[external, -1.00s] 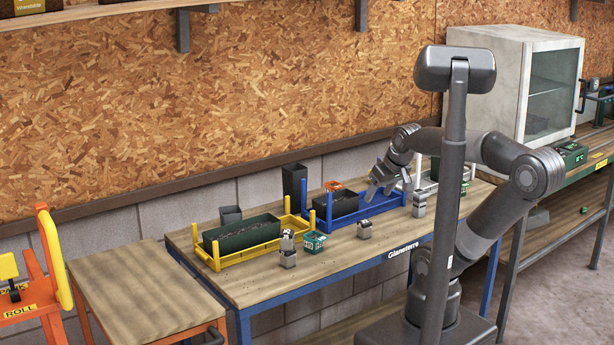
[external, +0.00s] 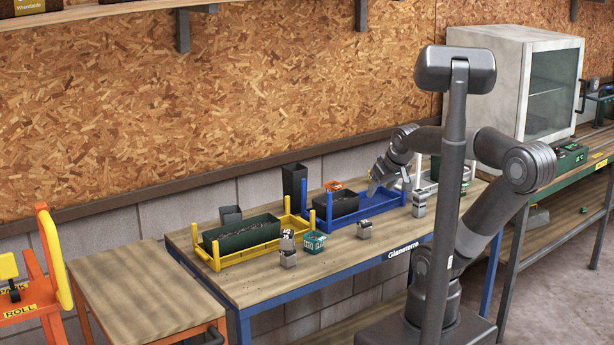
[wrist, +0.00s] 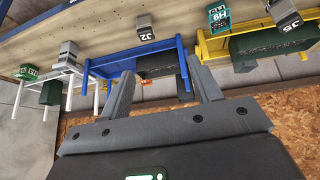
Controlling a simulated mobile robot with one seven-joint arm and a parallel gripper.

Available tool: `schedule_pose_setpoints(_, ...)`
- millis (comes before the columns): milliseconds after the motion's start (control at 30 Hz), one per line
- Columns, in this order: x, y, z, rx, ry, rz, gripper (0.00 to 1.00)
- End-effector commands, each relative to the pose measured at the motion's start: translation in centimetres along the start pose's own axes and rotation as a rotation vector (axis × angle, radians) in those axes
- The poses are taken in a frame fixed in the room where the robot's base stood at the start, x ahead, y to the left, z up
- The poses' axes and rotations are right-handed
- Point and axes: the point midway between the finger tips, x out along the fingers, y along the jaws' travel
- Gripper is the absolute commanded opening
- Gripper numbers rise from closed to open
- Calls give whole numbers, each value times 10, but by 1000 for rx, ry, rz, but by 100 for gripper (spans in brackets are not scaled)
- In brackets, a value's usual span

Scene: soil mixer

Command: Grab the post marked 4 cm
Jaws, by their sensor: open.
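I cannot read a 4 cm mark on anything in either view. Small grey block-like pieces stand on the workbench: one at the front left (external: 287,252), one in the middle (external: 364,230) and one to the right (external: 419,205). In the wrist view a grey piece labelled J2 (wrist: 145,28) and one labelled J5 (wrist: 284,14) show. The blue rack (external: 376,209) has upright corner posts and holds a dark trough (external: 343,204). My gripper (external: 376,183) is open and empty above the blue rack. Its spread fingers (wrist: 160,68) show in the wrist view.
A yellow rack (external: 245,258) with a dark green trough stands left of the blue one. The bench's front strip is mostly clear.

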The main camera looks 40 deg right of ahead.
Motion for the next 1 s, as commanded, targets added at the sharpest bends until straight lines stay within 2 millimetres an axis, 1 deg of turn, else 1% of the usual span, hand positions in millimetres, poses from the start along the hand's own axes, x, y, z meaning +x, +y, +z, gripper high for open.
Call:
schedule_pose_setpoints(33,11,20,-9,17,16,48,58)
schedule_pose_setpoints(67,18,34,-16,23,33,79,58)
schedule_pose_setpoints(100,27,53,-24,26,57,124,58)
schedule_pose_setpoints(167,40,85,-35,27,94,191,58)
schedule_pose_setpoints(200,48,105,-41,22,116,233,58)
schedule_pose_setpoints(267,59,136,-47,10,147,290,58)
schedule_pose_setpoints(300,66,156,-50,0,165,323,58)
schedule_pose_setpoints(367,76,184,-52,-21,192,367,58)
schedule_pose_setpoints(400,82,202,-51,-36,208,392,58)
schedule_pose_setpoints(467,91,228,-48,-62,230,421,58)
schedule_pose_setpoints(500,97,244,-45,-79,243,436,58)
schedule_pose_setpoints(600,112,280,-31,-123,277,456,58)
schedule_pose_setpoints(700,127,307,-13,-163,315,447,58)
schedule_pose_setpoints(800,142,320,2,-185,370,409,58)
schedule_pose_setpoints(1000,168,320,17,-177,514,303,58)
